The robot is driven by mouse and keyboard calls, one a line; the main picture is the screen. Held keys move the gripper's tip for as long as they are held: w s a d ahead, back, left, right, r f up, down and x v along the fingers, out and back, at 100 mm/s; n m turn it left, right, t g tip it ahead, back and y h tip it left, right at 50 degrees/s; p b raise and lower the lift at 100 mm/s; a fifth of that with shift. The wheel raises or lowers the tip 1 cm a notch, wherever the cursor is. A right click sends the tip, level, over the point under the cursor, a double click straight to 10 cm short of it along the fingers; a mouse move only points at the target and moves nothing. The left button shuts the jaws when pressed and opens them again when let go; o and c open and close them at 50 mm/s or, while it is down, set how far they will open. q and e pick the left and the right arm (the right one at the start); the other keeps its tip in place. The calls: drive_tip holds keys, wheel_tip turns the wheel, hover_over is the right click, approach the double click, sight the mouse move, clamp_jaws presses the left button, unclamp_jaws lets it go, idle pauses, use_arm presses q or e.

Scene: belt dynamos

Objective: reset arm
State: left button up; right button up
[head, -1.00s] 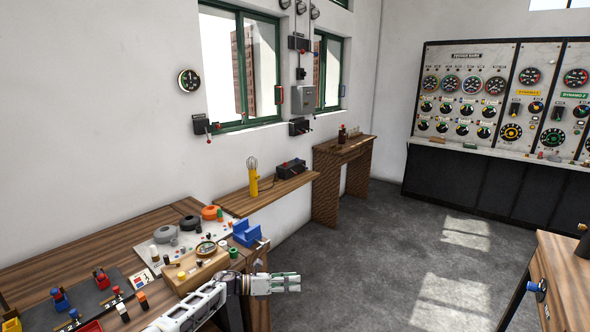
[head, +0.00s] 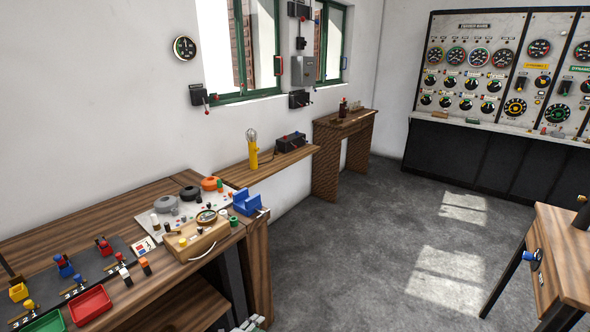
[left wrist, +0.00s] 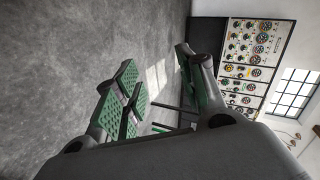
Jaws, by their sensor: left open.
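My left gripper (left wrist: 158,92) shows in the left wrist view with its two green-padded fingers apart and nothing between them. Behind it are the grey floor and the far control panel. In the head view only a small pale tip of my left gripper (head: 248,323) shows at the bottom edge, just in front of the workbench. My right gripper is in neither view.
The wooden workbench (head: 90,232) on the left holds a wooden box with a dial (head: 197,238), a blue holder (head: 247,204) and a red tray (head: 91,304). A wooden table (head: 562,250) stands at the right. The floor (head: 370,255) between is clear.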

use_arm(q)
drive_tip(key=s+a+f+n+g+y+b, duration=0.1)
drive_tip(key=s+a+f+n+y, duration=0.1)
drive_tip(key=s+a+f+n, duration=0.4)
drive_tip(key=s+a+f+n+g+y, duration=0.1)
drive_tip(key=s+f+n+g+y, duration=0.1)
drive_tip(key=s+f, duration=0.7)
drive_tip(key=s+a+f+n+g+y+b, duration=0.1)
drive_tip(key=s+a+f+n+y, duration=0.2)
drive_tip(key=s+f, duration=0.45)
drive_tip(key=s+a+f+n+g, duration=0.2)
drive_tip(key=s, duration=0.8)
drive_tip(key=s+a+f+n+g, duration=0.2)
drive_tip(key=s+a+n, duration=0.1)
drive_tip(key=s, duration=0.7)
drive_tip(key=s+a+f+n+g+y+b, duration=0.1)
drive_tip(key=s+a+f+n+g, duration=0.1)
drive_tip(key=s, duration=0.8)
drive_tip(key=shift+a+f+n, duration=0.3)
drive_tip(key=shift+f+n, duration=0.2)
drive_tip(key=shift+f, duration=0.1)
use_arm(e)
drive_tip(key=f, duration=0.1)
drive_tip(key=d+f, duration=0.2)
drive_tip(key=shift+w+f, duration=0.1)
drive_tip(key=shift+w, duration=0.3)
use_arm(q)
drive_tip(key=shift+w, duration=0.15)
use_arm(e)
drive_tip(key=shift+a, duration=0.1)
